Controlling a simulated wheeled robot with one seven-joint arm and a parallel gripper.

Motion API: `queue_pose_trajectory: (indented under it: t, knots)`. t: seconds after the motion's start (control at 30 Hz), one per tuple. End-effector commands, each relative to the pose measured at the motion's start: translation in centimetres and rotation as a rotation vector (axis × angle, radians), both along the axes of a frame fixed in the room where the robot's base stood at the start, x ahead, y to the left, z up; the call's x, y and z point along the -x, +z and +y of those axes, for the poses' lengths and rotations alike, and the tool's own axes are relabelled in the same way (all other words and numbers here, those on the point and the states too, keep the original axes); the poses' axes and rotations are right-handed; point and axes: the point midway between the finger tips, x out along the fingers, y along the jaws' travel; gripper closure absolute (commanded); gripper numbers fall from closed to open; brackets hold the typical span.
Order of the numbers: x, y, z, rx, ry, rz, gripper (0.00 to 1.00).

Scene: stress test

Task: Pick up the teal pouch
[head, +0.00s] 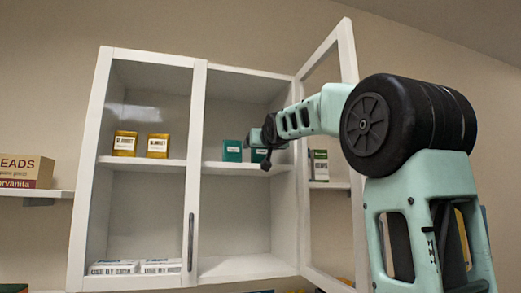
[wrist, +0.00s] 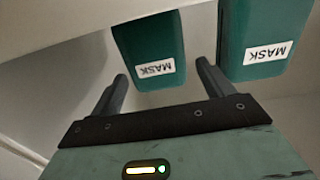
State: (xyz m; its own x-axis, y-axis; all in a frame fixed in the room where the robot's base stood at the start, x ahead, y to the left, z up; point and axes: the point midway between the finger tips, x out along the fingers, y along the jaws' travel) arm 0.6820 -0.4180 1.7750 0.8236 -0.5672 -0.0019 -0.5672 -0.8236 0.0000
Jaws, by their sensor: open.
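Two teal pouches with white MASK labels stand side by side on the middle shelf (head: 222,168) of the open right cabinet section. In the head view one is the left pouch (head: 232,146); the right pouch (head: 257,155) is partly covered by my gripper (head: 266,157). The wrist view shows both upside down: one pouch (wrist: 148,38) lies ahead between my fingers, and the other pouch (wrist: 258,28) is to the right, beyond the right finger. My gripper (wrist: 162,70) is open and empty. Contact between the fingers and either pouch cannot be made out.
The right glass door (head: 352,75) stands open beside my arm. The left door (head: 198,120) is shut, with yellow pouches (head: 125,143) and white boxes (head: 112,267) behind it. A green-and-white box (head: 319,165) is on a shelf to the right. The shelf below the pouches is clear.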

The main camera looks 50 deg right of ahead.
Motion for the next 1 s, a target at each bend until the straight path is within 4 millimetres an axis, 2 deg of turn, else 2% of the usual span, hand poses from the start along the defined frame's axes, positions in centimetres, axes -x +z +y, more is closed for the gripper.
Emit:
queue_pose_trajectory:
  t: [0.1, 0.37, 0.4, 0.57, 0.6, 1.0]
  knots:
    - [-1.10, 0.22, -0.73, 0.001, 0.000, 0.001, 0.20]
    - [-1.35, 0.08, -0.88, 0.001, 0.001, -0.002, 0.20]
    - [-1.35, 0.08, -0.88, 0.001, 0.001, -0.002, 0.23]
    - [-1.35, 0.07, -0.87, 0.001, 0.001, -0.002, 0.67]
    - [-1.35, 0.07, -0.87, 0.001, 0.001, -0.002, 0.70]
    - [-1.37, 0.76, -0.85, 0.002, 0.001, -0.003, 0.70]
